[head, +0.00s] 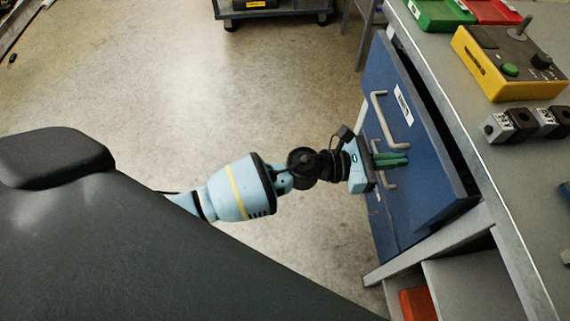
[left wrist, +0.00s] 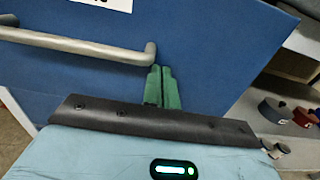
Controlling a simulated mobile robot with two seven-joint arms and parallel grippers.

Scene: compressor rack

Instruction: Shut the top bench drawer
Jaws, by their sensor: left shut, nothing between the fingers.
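The top bench drawer (head: 415,150) has a blue front with a grey bar handle (head: 388,120) and a white label. A dark gap shows between its front and the bench edge, so it stands partly open. My left gripper (head: 405,159) has green fingers, shut and empty, pointing at the blue front beside the lower end of the handle. In the left wrist view the fingertips (left wrist: 162,72) are at the blue front (left wrist: 215,45), just right of the handle (left wrist: 85,46). I cannot tell whether they touch it. My right gripper is not in view.
The grey bench top (head: 520,170) holds a yellow control box (head: 495,70), several small dark blocks, a green bin (head: 440,14) and a red bin (head: 492,10). Another handle shows lower on the blue cabinet. A cart (head: 270,14) stands at the back.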

